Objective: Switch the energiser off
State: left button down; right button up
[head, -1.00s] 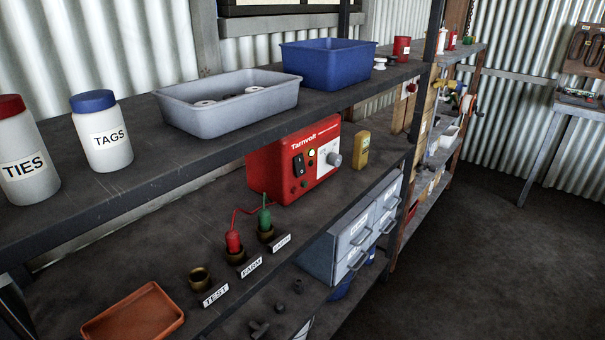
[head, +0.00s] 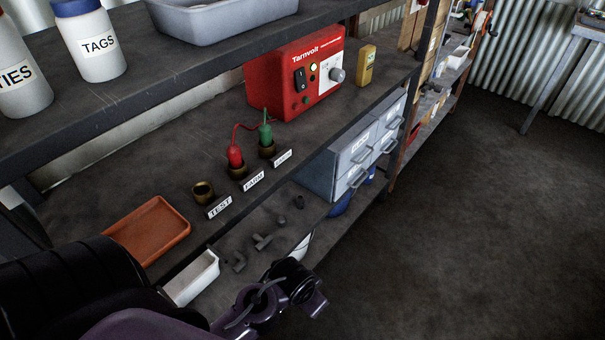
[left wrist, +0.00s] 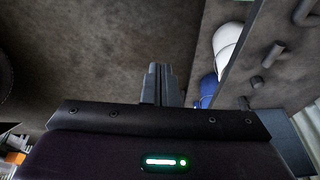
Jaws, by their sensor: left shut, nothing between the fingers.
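The energiser (head: 272,88), a red box marked Tarnvolt, stands on the middle shelf in the head view. Its front has a black rocker switch (head: 300,80), a glowing yellowish lamp (head: 313,67) and a grey knob (head: 337,75) on a white plate. The rocker's position is too small to tell. My left arm comes in at the bottom left of the head view, low and well short of the energiser. My left gripper (left wrist: 157,82) shows in the left wrist view, fingers together and empty over the floor. My right gripper is not in view.
A red plug (head: 235,156) and a green plug (head: 265,134) sit in brass sockets; the TEST socket (head: 203,192) is empty. An orange tray (head: 150,230), grey drawers (head: 345,160) and a yellow device (head: 366,66) are nearby. The upper shelf (head: 130,90) overhangs. Floor at right is clear.

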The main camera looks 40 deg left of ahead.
pick_arm(q)
jog(key=w+a+r+m+t+y, duration=0.1)
jog(key=w+a+r+m+t, duration=0.3)
jog(key=r, duration=0.6)
jog(key=w+a+r+m+t+y, duration=0.1)
jog(key=w+a+r+m+t, duration=0.2)
jog(key=w+a+r+t, duration=0.2)
jog(key=w+a+r+m+t+y, duration=0.1)
jog(key=w+a+r+m+t, duration=0.3)
jog(key=a+r, duration=0.5)
notch_tip(320, 180, up, 7)
jog(key=shift+w+a+f+m+t, duration=0.1)
jog(key=shift+w+a+m+t, duration=0.15)
jog(key=shift+w+t, duration=0.25)
jog(key=shift+d, duration=0.1)
jog(key=p, duration=0.4)
send_near(301, 80)
jog(key=w+d, duration=0.4)
jog(key=w, duration=0.3)
jog(key=a, duration=0.1)
jog(key=a+f+p, duration=0.1)
jog(key=a+f, duration=0.1)
jog(key=shift+w+a, duration=0.2)
